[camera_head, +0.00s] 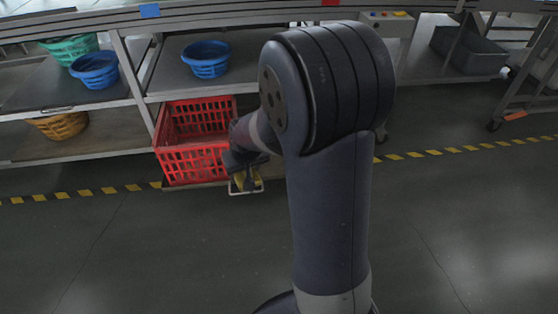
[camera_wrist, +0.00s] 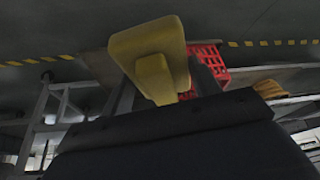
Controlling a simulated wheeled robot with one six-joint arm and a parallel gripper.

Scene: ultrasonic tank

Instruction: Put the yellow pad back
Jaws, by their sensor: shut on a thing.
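The yellow pad (camera_wrist: 150,55) fills the upper middle of the wrist view, a blocky piece with a narrower part toward my gripper (camera_wrist: 185,95). My gripper is shut on it; the dark hand covers the bottom of that view, and the exact finger contact is hard to see. In the head view my gripper (camera_head: 243,178) hangs just right of the red crate (camera_head: 192,165), near its front right corner. My arm partly hides this area.
The red crate also shows in the wrist view (camera_wrist: 208,58). Shelves behind hold blue bowls (camera_head: 206,58), a green basket (camera_head: 70,47) and an orange basket (camera_head: 60,125). A grey bin (camera_head: 468,50) stands far right. A yellow-black floor stripe (camera_head: 460,150) runs across; the floor in front is clear.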

